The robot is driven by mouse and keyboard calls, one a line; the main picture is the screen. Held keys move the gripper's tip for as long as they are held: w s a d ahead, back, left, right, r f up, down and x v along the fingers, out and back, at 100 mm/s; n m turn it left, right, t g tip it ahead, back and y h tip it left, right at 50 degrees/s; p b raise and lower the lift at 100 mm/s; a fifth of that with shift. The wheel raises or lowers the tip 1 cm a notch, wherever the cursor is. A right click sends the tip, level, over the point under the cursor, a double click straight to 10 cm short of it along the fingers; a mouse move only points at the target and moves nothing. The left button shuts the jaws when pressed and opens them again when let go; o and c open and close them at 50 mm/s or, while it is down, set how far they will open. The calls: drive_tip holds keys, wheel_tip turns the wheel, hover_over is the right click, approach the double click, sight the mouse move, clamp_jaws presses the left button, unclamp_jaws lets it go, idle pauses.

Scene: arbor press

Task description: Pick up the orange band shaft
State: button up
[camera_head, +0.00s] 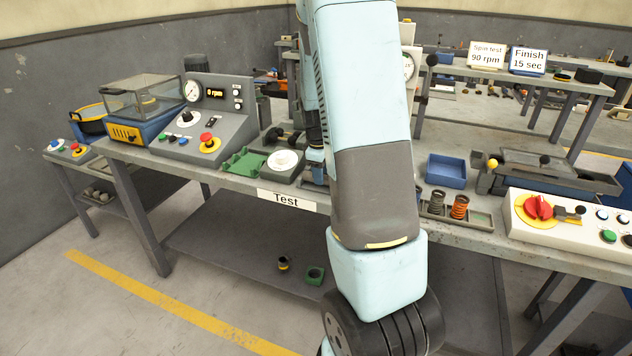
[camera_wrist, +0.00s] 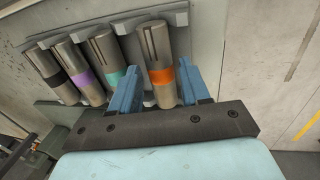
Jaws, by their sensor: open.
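The orange band shaft (camera_wrist: 159,66) is a grey metal cylinder with an orange band and a slot near its far end. It shows in the wrist view, resting in a light grey rack (camera_wrist: 178,14). My gripper (camera_wrist: 158,85) is open, with one blue finger on each side of this shaft near its orange band. I cannot tell whether the fingers touch it. The shaft's near end is partly hidden by my gripper's dark bar. In the head view my arm hides the gripper and the shaft.
Shafts with teal (camera_wrist: 112,62), purple (camera_wrist: 80,70) and black (camera_wrist: 50,76) bands lie in a row left of the orange one; the teal one is close to my left finger. Right of the rack is a bare surface (camera_wrist: 250,50). A blue tray (camera_head: 446,171) stands on the bench.

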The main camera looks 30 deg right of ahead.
drive_tip(key=shift+w+d+f, duration=0.1)
drive_tip(key=shift+d+f, duration=0.05)
drive_tip(key=shift+f, duration=0.75)
drive_tip(key=shift+c, duration=0.4)
clamp_jaws()
